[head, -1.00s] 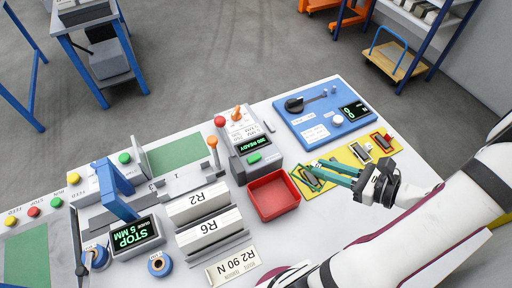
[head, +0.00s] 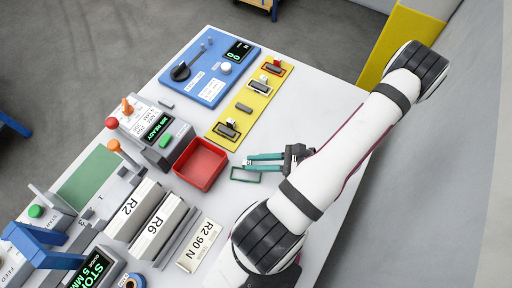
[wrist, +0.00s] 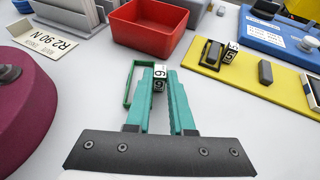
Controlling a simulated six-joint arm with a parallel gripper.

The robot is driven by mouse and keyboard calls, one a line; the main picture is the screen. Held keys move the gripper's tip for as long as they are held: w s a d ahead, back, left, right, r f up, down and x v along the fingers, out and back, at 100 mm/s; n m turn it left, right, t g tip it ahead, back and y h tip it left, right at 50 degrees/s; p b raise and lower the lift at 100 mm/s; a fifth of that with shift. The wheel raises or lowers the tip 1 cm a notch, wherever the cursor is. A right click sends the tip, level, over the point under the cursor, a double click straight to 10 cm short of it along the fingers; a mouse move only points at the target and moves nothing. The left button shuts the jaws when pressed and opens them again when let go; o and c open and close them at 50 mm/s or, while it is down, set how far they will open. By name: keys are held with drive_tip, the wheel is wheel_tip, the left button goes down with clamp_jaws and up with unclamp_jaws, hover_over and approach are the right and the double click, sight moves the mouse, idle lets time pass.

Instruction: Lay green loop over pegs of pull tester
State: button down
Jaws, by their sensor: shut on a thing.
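The green loop (head: 245,174) is a thin rectangular band. My gripper (head: 248,162), with teal fingers, is shut on it above the white table, in front of the yellow board and right of the red bin. In the wrist view, the loop (wrist: 128,88) shows beside the left finger, and its white number tag (wrist: 160,77) sits between the fingertips. The finger hides part of the loop. The blue panel (head: 208,88) with a black lever, knob and lit display appears to be the pull tester.
The yellow board (head: 220,139) holds other loops on blocks; one grey block (head: 244,108) is bare. The red bin (head: 200,165) is empty. Label blocks R2 and R6 (head: 154,227) stand at lower left. The table right of the board is clear.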

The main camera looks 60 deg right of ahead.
drive_tip(key=c, duration=0.8)
unclamp_jaws()
